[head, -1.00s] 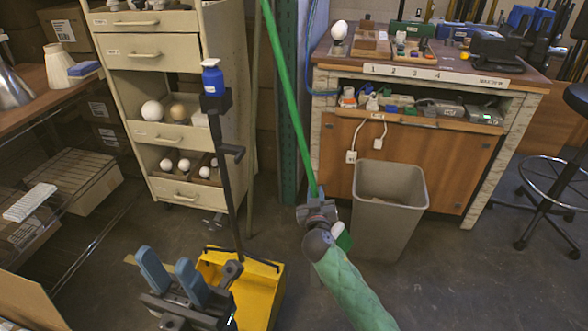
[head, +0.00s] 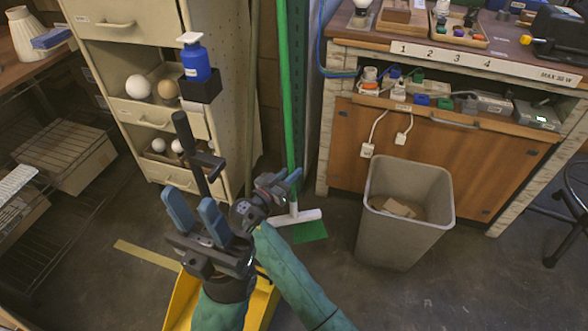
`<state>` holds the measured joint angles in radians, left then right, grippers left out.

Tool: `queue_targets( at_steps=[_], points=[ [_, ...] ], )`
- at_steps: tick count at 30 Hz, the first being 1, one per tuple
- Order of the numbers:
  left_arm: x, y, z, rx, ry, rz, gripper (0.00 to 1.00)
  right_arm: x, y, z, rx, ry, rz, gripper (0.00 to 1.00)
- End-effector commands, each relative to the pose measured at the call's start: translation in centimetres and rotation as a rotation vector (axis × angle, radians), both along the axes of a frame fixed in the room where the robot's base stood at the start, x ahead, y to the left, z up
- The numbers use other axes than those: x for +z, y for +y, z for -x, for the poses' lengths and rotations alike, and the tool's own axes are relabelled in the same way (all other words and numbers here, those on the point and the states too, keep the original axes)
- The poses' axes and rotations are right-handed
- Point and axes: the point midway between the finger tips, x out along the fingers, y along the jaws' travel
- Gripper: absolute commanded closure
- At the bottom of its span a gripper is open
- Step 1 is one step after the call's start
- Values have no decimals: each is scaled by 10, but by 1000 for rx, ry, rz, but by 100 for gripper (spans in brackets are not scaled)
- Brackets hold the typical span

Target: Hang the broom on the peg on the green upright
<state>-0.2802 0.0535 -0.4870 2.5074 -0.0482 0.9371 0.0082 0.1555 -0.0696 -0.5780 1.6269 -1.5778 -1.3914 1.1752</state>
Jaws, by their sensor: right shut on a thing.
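The broom has a long green handle (head: 287,100) that stands nearly upright and runs out of the top of the head view. Its white head and green bristles (head: 308,231) are low, near the floor; I cannot tell if they touch it. My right gripper (head: 291,184) is shut on the broom low on the handle, just above the head. The dark green upright (head: 300,70) stands behind the handle, between the cabinet and the bench. The peg cannot be seen. My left gripper (head: 196,214) is open and empty, left of the broom.
A grey bin (head: 405,240) stands right of the broom, before the wooden bench (head: 440,165). A beige drawer cabinet (head: 125,65) is at left.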

Motion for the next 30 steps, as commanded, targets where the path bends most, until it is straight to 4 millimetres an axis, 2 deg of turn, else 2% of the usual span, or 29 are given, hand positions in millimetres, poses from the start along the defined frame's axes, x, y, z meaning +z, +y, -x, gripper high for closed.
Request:
queue_targets(
  at_steps=[6,30],
  points=[
    [1,-2,1,-18,-19,-2,64,-14,5,1,-10,-6,0,100],
    [4,-1,0,-4,-12,8,64,-17,-7,-27,-11,-6,0,100]
  ],
)
